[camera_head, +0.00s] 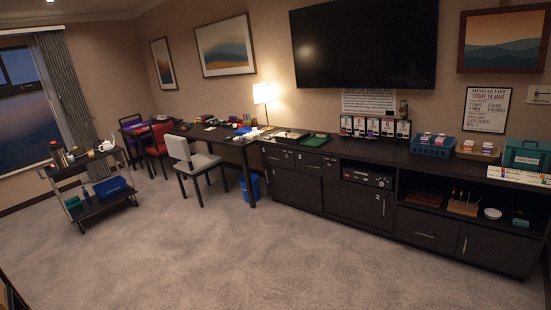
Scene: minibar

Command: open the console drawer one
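The dark console (345,210) runs along the back wall, from the middle to the right of the view. Two small drawers sit side by side at the top of its left end: a left drawer (277,158) and a right drawer (317,164). Both fronts look flush and shut, with small metal handles. My gripper is not in view, and the console is some distance away across the carpet.
Open carpet (250,250) lies in front of the console. A pale chair (187,155) and a blue bin (251,188) stand by the desk left of the drawers. A trolley (108,205) stands at the far left. Green and dark trays (315,141) lie above the drawers.

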